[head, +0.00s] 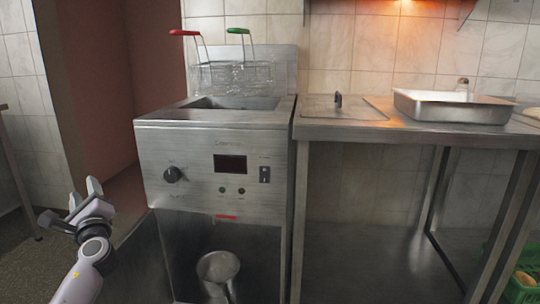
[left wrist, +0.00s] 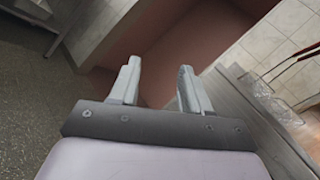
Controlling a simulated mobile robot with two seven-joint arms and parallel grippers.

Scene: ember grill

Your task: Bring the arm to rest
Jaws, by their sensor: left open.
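My left gripper (head: 84,194) is at the lower left of the head view, to the left of the steel fryer (head: 215,190). Its two fingers are apart, with nothing between them. In the left wrist view the open fingers (left wrist: 155,90) point toward a reddish wall recess, and the fryer's steel side lies close on the right. My right gripper is in neither view.
The fryer carries wire baskets with a red handle (head: 185,33) and a green handle (head: 238,31). A steel table (head: 420,131) to its right bears a shallow tray (head: 450,107). A green crate (head: 524,290) stands at lower right. Floor (left wrist: 40,95) is clear left of my gripper.

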